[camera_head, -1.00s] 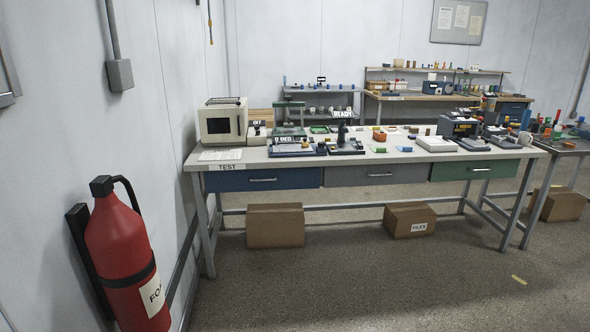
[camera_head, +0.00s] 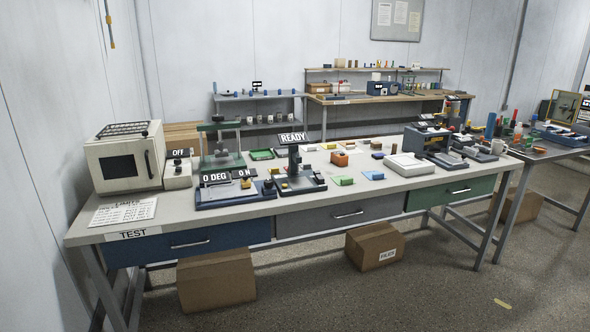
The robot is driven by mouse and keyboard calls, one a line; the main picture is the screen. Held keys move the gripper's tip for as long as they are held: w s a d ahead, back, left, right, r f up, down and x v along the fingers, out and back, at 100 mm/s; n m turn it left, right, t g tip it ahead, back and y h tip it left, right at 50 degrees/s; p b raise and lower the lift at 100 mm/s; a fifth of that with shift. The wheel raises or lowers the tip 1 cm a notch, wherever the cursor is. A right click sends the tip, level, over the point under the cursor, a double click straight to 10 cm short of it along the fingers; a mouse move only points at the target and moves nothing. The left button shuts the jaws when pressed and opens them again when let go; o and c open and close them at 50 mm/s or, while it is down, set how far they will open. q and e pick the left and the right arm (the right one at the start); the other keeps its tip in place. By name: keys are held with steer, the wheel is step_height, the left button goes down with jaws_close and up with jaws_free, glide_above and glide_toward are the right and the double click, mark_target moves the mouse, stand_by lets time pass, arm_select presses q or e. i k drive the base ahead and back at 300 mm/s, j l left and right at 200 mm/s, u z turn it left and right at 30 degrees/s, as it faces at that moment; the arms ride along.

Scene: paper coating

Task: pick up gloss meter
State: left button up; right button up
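The test table (camera_head: 110,226) carries many small devices, and none bears a label that I can read as gloss meter. A small orange block-like device (camera_head: 340,158) sits near the middle of the tabletop. A blue flat instrument (camera_head: 222,195) with "0 DEG" and "ON" signs stands at the front left. A dark stand (camera_head: 294,176) under a "READY" sign is to its right. A grey-white flat device (camera_head: 409,165) lies farther right. I cannot tell which is the gloss meter. Neither of my grippers is in view.
A cream oven (camera_head: 125,160) stands at the table's left end, beside a small unit marked "OFF". Cardboard boxes (camera_head: 216,281) (camera_head: 374,246) sit on the floor under the table. Another bench (camera_head: 388,100) and shelf stand behind.

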mark_target(340, 160)
steer(key=i+j+z, duration=0.1)
steer(key=i+z, duration=0.3)
steer(key=i, duration=1.45)
